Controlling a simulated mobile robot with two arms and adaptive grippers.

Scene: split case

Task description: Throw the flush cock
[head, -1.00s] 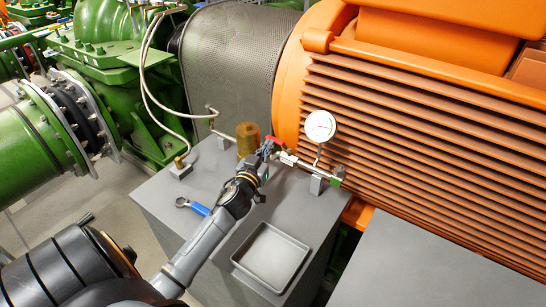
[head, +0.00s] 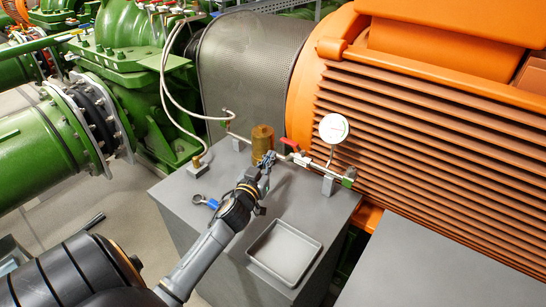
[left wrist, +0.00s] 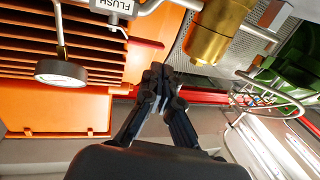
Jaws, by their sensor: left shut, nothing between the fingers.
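The flush cock shows as a short red lever (head: 289,143) on a thin metal pipe line above the grey bench, left of the gauge. My left gripper (head: 267,158) is just below and left of the lever, with a small gap between them in the head view. Its fingers are shut with nothing between them. In the left wrist view the closed fingertips (left wrist: 160,76) are in the middle. A tag reading FLUSH (left wrist: 112,8) hangs at the top edge there. My right gripper is not in view.
A brass cylinder (head: 262,139) stands right behind my left gripper. A round gauge (head: 333,129) stands to the right on the pipe line. A grey tray (head: 282,252) and a blue-handled spanner (head: 207,202) lie on the bench. The orange ribbed motor (head: 430,150) borders the right.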

